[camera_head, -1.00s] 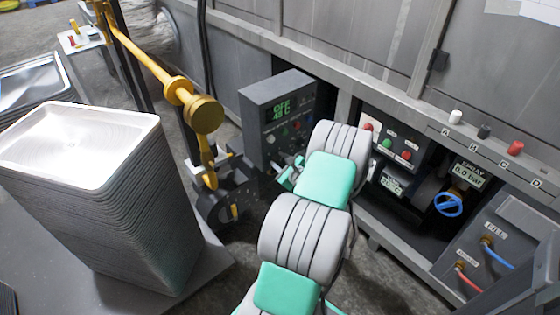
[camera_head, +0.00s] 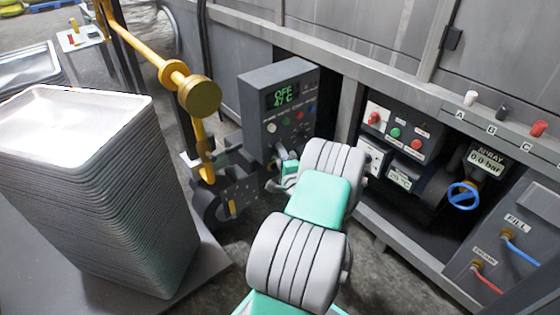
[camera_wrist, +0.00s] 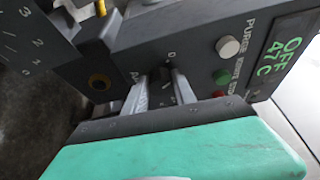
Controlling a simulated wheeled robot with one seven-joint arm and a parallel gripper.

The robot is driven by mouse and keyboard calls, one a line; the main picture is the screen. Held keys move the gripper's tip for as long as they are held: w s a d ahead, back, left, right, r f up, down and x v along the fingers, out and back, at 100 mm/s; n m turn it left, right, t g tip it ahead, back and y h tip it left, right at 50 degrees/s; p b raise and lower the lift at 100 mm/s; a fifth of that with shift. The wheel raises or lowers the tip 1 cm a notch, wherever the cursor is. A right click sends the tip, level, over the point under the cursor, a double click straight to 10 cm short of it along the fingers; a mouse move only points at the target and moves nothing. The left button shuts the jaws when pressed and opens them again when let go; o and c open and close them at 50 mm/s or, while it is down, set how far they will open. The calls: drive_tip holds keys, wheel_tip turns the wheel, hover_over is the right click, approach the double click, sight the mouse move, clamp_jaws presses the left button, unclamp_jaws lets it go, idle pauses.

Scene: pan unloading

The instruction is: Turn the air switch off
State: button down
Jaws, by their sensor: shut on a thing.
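The air switch (camera_wrist: 160,98) is a small dark rotary knob on the grey control box's face, beside a partly hidden label starting with "A". In the wrist view my gripper (camera_wrist: 160,85) has its two metal fingers on either side of the knob, shut on it. The fingers partly hide the knob and its marks, so I cannot tell its setting. In the head view the control box (camera_head: 252,98) stands beyond my arm, with my gripper (camera_head: 281,163) at its lower front. Its green display (camera_wrist: 284,56) reads OFF, 47 C.
A tall stack of metal pans (camera_head: 110,200) stands at left. A yellow bar with a round end (camera_head: 199,95) hangs close left of the control box. At right are a button panel (camera_head: 395,130), a blue valve wheel (camera_head: 462,196) and a fill/drain panel (camera_head: 500,250).

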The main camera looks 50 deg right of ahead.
drive_tip(key=shift+f+n+t+h, duration=0.2)
drive_tip(key=shift+n+t+h, duration=0.3)
drive_tip(key=shift+n, duration=1)
drive_tip(key=c, duration=1)
unclamp_jaws()
drive_tip(key=shift+v, duration=3.9)
